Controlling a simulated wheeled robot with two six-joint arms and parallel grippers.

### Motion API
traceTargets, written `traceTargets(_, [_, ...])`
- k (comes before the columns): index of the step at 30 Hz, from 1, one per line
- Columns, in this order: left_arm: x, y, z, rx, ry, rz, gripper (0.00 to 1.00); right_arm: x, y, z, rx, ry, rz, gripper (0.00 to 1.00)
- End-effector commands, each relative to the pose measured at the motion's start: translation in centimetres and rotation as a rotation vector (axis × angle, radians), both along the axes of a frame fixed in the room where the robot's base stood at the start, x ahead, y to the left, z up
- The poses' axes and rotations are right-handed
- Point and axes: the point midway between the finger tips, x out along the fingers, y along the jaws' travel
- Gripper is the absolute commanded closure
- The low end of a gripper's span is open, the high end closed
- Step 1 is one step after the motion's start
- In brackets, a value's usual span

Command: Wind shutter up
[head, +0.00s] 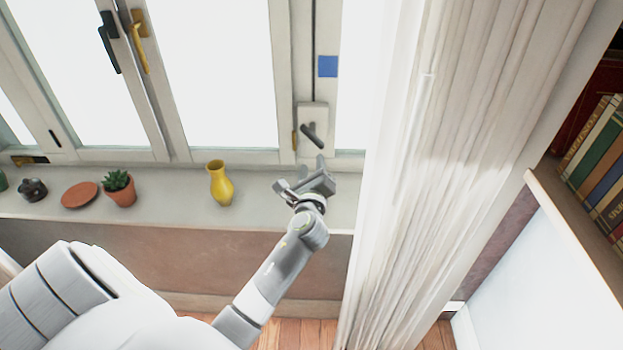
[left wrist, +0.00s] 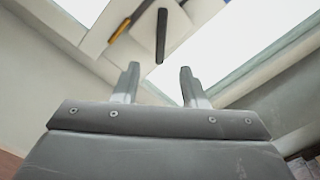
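A pale winder box (head: 313,115) with a dark crank handle (head: 312,136) is fixed on the window frame, above the sill. In the left wrist view the dark crank (left wrist: 161,36) stands out beyond my fingertips, roughly in line with the gap between them. My left gripper (head: 301,173) is just below the crank, over the sill. Its two fingers (left wrist: 159,74) are apart with nothing between them, and they look clear of the crank. The shutter itself cannot be made out; the panes are bright white. My right gripper is out of view.
On the sill (head: 260,192) stand a yellow vase (head: 221,186), a potted succulent (head: 121,190) and a terracotta saucer (head: 80,195). A white curtain (head: 450,160) hangs right of my left gripper. A blue square (head: 328,66) is above the crank. Books (head: 602,165) stand far right.

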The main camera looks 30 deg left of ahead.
Motion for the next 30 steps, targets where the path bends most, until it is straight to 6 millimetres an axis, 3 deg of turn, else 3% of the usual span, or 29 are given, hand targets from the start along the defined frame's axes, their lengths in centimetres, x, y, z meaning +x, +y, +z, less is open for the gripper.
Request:
traceTargets(8, [-2.6,-1.6,0.0,-0.001,-0.001,0.000,0.61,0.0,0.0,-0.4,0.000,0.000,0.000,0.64])
traceTargets(22, [-2.9,-1.8,0.0,-0.023,-0.015,0.001,0.61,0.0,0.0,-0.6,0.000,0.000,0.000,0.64])
traceTargets(26, [-2.9,-1.8,-0.1,-0.151,-0.096,0.002,0.61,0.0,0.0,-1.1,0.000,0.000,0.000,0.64])
traceTargets(30, [-3.0,-1.8,-0.1,-0.407,-0.256,0.005,0.61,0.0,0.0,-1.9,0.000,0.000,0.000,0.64])
